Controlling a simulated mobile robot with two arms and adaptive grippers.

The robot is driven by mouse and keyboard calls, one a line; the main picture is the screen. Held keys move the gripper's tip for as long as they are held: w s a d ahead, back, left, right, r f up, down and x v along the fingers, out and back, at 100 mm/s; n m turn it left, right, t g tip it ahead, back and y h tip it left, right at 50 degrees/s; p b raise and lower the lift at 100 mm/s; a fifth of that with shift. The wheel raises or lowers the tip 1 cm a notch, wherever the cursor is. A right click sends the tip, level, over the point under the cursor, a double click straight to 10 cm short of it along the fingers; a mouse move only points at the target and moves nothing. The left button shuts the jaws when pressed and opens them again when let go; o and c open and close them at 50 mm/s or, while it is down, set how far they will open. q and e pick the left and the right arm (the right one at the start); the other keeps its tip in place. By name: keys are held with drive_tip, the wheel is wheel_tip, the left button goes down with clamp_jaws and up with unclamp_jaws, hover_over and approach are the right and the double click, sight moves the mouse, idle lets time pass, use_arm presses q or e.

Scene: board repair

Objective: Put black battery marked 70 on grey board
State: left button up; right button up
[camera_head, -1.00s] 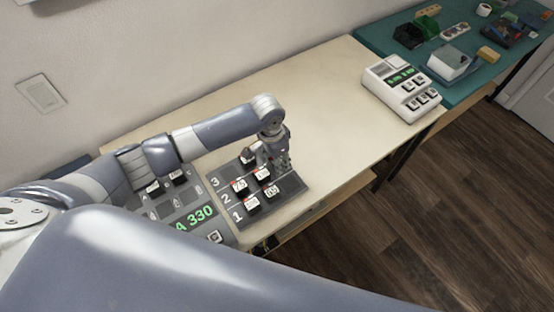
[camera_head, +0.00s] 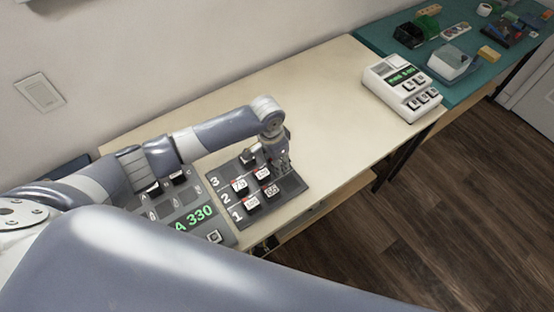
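A dark tray (camera_head: 290,187) with rows numbered 1, 2 and 3 holds several small black batteries with white and red labels. One label (camera_head: 239,186) looks like 75 and another (camera_head: 271,190) like 55. I cannot read a 70 on any of them. The grey board (camera_head: 160,211) with a green "A 330" display lies left of the tray, partly behind my arm. My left gripper (camera_head: 283,168) points down over the tray's back right part, close to the batteries. Its fingers are too small to tell open from shut. My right gripper is out of view.
A white device (camera_head: 400,84) with a green display and batteries in it stands at the table's right end. The cream table (camera_head: 310,95) is clear between. A teal table (camera_head: 375,38) with mixed parts lies beyond. My large arm link covers the lower left.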

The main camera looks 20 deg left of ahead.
use_arm(q)
drive_tip(key=shift+f, duration=0.1)
drive_tip(key=o, duration=1.2)
drive_tip(key=shift+r, duration=0.2)
wheel_tip(320, 180, up, 12)
drive_tip(key=s, duration=0.1)
drive_tip(key=shift+a+f, duration=0.25)
drive_tip(key=shift+a, duration=0.15)
drive_tip(key=shift+s, duration=0.1)
